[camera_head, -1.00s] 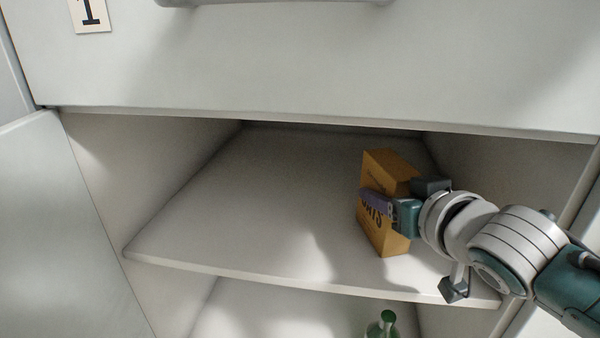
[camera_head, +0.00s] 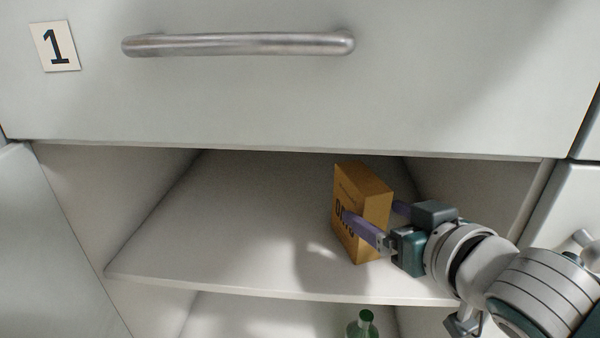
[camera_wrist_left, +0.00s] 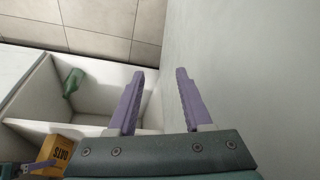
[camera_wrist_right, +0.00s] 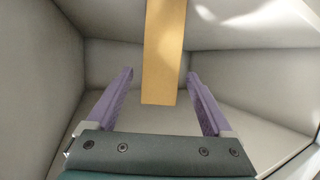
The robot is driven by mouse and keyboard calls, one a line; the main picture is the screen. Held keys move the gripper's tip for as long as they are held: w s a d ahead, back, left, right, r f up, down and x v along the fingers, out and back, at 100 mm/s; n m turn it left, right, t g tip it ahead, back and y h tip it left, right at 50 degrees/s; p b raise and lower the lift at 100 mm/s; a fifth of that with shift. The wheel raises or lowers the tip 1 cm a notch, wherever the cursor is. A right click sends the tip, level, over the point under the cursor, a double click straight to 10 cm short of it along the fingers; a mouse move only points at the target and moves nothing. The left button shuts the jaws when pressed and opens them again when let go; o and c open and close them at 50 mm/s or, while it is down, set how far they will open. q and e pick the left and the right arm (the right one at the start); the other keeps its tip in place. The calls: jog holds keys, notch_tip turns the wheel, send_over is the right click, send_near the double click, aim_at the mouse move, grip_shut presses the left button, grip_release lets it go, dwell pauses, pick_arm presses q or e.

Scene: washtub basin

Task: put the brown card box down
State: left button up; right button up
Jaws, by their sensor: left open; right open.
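The brown card box (camera_head: 372,212), with dark lettering on one face, stands upright on the upper cupboard shelf (camera_head: 240,240), toward its right side. My right gripper (camera_head: 378,222) is open, with its purple fingers on either side of the box. In the right wrist view the box (camera_wrist_right: 163,60) shows between the open fingers (camera_wrist_right: 162,88), with a gap on each side. My left gripper (camera_wrist_left: 160,85) is open and empty beside a pale upright panel. The box (camera_wrist_left: 55,152) also shows at the lower left of the left wrist view.
A drawer front marked 1 (camera_head: 230,100), with a metal handle (camera_head: 240,44), is above the shelf opening. A green bottle (camera_head: 363,325) stands in the lower compartment. An open door (camera_head: 45,250) is at the left. The shelf's left part is clear.

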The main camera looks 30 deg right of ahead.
jog(key=s+a+n+g+y+p, duration=0.1)
jog(key=s+a+g, duration=0.3)
jog(key=s, duration=0.6)
jog(key=s+a+n+g+y, duration=0.1)
jog(key=s+a+g, duration=0.4)
jog(key=s, duration=0.6)
jog(key=shift+r+n+g+p, duration=0.4)
jog(key=shift+n+g, duration=0.2)
jog(key=shift+n, duration=0.3)
